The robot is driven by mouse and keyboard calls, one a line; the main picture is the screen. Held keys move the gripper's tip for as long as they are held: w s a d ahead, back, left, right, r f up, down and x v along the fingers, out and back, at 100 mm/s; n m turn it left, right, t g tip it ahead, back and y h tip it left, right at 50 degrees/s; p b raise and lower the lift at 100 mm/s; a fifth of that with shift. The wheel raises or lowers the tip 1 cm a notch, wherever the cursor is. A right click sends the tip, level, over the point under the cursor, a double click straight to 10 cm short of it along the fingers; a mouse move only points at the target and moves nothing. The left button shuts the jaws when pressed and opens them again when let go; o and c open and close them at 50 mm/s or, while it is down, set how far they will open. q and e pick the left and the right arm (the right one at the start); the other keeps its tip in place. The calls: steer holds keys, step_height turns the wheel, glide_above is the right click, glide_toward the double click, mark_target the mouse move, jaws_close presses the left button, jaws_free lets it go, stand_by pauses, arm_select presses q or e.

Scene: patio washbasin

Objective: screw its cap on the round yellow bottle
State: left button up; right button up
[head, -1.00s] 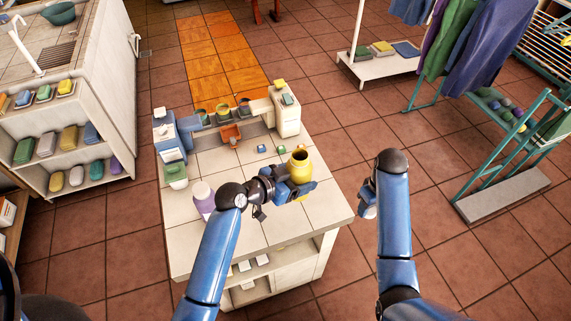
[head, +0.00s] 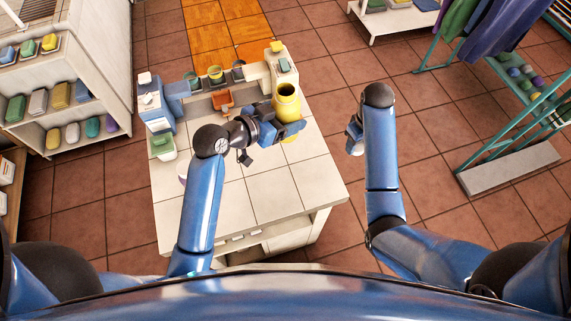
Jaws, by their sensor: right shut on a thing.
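The round yellow bottle (head: 286,103) is upright with a dark open mouth and no cap on it. My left gripper (head: 285,130) is around its lower body and shut on it, over the far right part of the table. The gripper hides part of the bottle, and I cannot tell whether its base touches the table. My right gripper (head: 354,136) is off the table's right side, above the floor. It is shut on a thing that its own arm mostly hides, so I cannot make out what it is. I cannot identify the bottle's cap in view.
The tiled table (head: 275,190) is clear in front. A shelf (head: 65,115) with soaps is at left, a teal rack (head: 510,120) at right.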

arm_select(q)
steer(key=shift+w+f, duration=0.2)
steer(key=shift+f, duration=0.05)
arm_select(e)
steer(key=shift+w, duration=0.15)
steer(key=shift+w+d+r+p, duration=0.1)
steer(key=shift+r+p, duration=0.15)
steer(key=shift+p, duration=0.1)
arm_select(q)
step_height(320, 180, down, 16)
steer(key=shift+r, duration=0.2)
steer(key=shift+d, duration=0.1)
steer(key=shift+f, duration=1.95)
arm_select(e)
steer(key=shift+f, duration=0.1)
